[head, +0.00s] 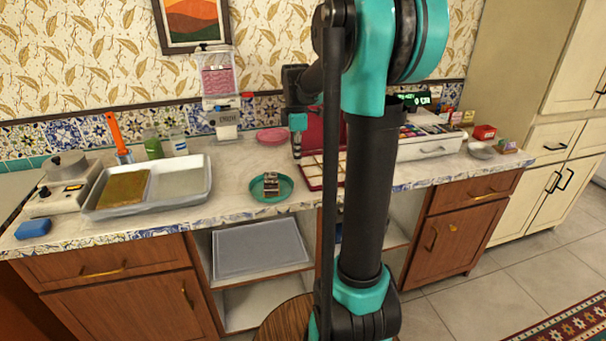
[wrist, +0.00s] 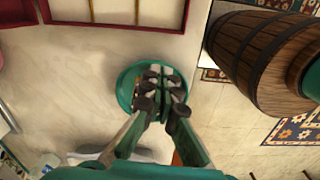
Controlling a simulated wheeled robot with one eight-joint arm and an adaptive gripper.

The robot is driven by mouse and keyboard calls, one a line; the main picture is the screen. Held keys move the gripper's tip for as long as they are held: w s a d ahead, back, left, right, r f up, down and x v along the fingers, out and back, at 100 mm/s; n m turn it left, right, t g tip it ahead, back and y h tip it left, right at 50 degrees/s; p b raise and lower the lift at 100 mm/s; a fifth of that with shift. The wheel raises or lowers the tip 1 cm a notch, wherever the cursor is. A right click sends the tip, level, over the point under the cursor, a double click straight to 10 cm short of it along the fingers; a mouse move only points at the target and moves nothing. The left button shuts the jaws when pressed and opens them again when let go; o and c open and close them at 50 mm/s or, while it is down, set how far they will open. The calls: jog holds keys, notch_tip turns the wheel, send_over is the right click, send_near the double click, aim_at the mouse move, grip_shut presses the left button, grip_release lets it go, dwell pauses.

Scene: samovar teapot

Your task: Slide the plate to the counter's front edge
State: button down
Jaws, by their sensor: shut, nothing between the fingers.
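A teal round plate (head: 257,191) lies on the counter, a little back from the counter's patterned front edge (head: 230,214). A small metallic-and-brown item (head: 271,182) stands on the plate. My gripper (head: 297,154) points down above the counter, behind and to the right of the plate in the head view. In the wrist view the plate's rim (wrist: 124,88) shows beyond my gripper (wrist: 160,84), whose fingers are together and overlap the plate and its item. Nothing is held. Whether the fingers touch the plate cannot be told.
A dark-red framed tray (head: 313,172) lies right of the plate. A pale tray (head: 185,190) holding a brown board stands to the left. A pink plate (head: 271,136) sits behind. A wooden barrel (wrist: 258,55) stands in front of the counter.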

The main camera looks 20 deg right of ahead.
aim_at(291, 186)
notch_tip(291, 186, down, 10)
jog(key=shift+d+r, duration=0.1)
dwell(0.4)
jog(key=shift+w+a, duration=0.15)
jog(key=shift+a, duration=1.05)
